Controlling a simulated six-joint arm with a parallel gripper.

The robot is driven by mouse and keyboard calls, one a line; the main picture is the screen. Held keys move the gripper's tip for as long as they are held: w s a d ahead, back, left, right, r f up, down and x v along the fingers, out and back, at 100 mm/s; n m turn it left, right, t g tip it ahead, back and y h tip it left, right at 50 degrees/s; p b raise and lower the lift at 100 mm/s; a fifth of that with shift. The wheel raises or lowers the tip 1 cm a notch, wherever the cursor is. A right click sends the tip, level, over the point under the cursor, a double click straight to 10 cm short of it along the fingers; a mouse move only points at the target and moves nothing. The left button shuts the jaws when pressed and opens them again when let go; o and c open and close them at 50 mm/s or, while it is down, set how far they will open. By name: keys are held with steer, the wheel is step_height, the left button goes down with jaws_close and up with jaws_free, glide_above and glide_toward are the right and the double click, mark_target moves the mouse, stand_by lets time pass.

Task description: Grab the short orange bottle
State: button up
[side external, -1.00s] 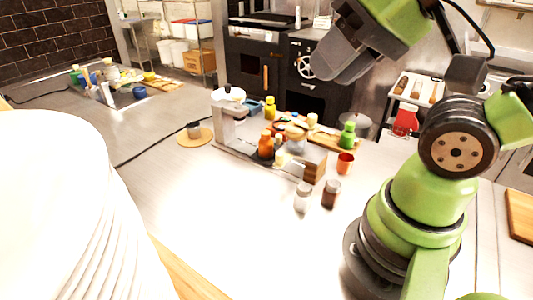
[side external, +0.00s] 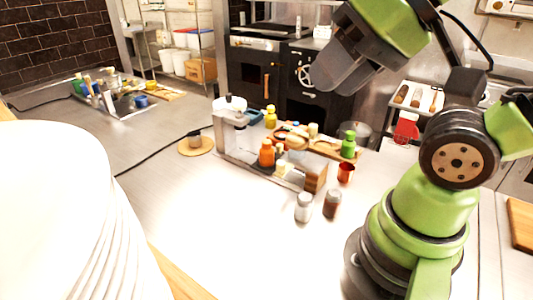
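The short orange bottle (side external: 266,154) stands upright in a steel-sided caddy (side external: 229,145) on the metal counter. Its lower part is partly hidden by the caddy's front wall. My gripper (side external: 327,78) is high up at the top of the picture, above and to the right of the orange bottle and clear of it. It shows as a dark grey block seen from the side. The gap between its fingers cannot be made out, and I see nothing held in it.
A yellow bottle (side external: 270,117) and a green bottle (side external: 348,145) stand near the orange one. A red-orange cup (side external: 345,172) and two shakers (side external: 303,207) (side external: 332,204) stand in front. A stack of white plates (side external: 60,200) fills the left foreground. The left counter is mostly clear.

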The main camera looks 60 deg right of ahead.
steer(key=o, duration=0.6)
steer(key=m+g+h, duration=0.2)
steer(key=m+g, duration=0.5)
glide_above(267, 141)
step_height(267, 141, down, 18)
steer(key=shift+a+r, duration=0.15)
steer(key=f, duration=0.4)
steer(key=shift+d+f, duration=0.2)
steer(key=shift+f, duration=0.1)
steer(key=shift+a+f, duration=0.15)
steer(key=shift+f, duration=3)
